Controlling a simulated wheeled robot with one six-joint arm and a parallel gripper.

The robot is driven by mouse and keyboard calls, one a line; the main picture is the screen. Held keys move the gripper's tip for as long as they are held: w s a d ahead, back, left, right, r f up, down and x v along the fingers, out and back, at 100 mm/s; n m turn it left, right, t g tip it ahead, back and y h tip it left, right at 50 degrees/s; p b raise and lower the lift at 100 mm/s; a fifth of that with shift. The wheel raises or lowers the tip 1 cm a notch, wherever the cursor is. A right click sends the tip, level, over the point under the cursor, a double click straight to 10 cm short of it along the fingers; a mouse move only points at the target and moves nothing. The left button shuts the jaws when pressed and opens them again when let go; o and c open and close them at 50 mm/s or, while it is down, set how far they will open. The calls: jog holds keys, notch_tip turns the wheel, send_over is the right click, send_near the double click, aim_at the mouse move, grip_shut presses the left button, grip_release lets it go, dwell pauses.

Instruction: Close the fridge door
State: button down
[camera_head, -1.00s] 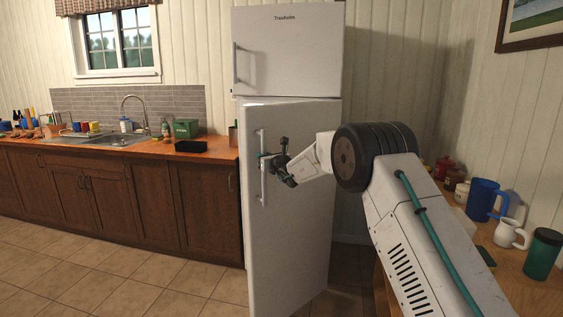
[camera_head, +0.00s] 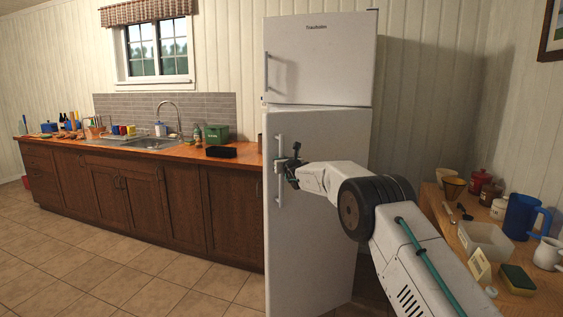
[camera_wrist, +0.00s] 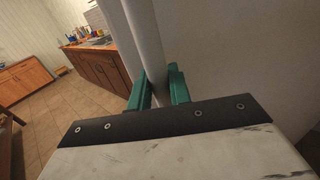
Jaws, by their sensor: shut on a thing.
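The white fridge's lower door (camera_head: 325,220) stands nearly in line with the upper door (camera_head: 320,60). I cannot tell whether it is fully shut. Its long vertical handle (camera_head: 279,190) is on the left side. My gripper (camera_head: 281,165) is shut on this handle at about its middle height. In the wrist view, the green fingers of my gripper (camera_wrist: 160,86) sit on both sides of the pale handle bar (camera_wrist: 147,45). The door's white face (camera_wrist: 230,60) fills the right of that view.
A brown counter with a sink (camera_head: 150,143) runs along the wall left of the fridge. A wooden table (camera_head: 455,225) at the right holds a blue mug (camera_head: 522,215), a clear container (camera_head: 485,240) and a sponge (camera_head: 518,279). Tiled floor (camera_head: 130,270) is open at the left.

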jog(key=shift+a, duration=0.25)
jog(key=c, duration=1.3)
grip_release()
jog(key=shift+s+a, duration=0.1)
jog(key=shift+a, duration=0.05)
jog(key=shift+c, duration=0.2)
jog(key=shift+d, duration=0.5)
